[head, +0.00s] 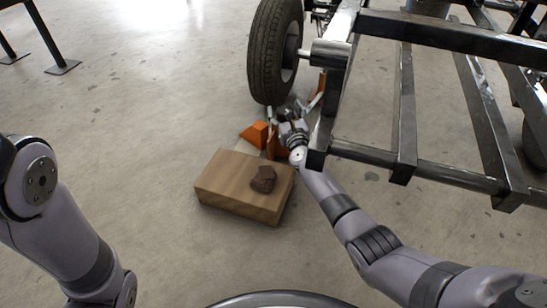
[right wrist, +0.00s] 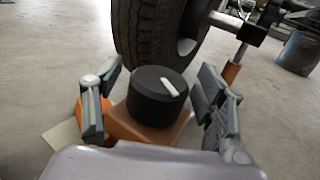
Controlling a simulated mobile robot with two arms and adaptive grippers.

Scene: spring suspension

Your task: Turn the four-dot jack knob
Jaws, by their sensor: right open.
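In the right wrist view a round black knob (right wrist: 158,96) with one white bar on its top sits on an orange jack body (right wrist: 150,131). No four-dot mark can be made out on it. My right gripper (right wrist: 157,84) is open, with one finger left of the knob and one right of it; gaps show on both sides. In the head view my right gripper (head: 291,130) reaches in beside the orange jack (head: 257,134), below the wheel, and the knob is hidden there. My left arm shows at the left edge; its gripper is out of view.
A tyre (head: 272,55) stands just behind the jack. A metal frame (head: 403,100) spans the upper right, close over my right forearm.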

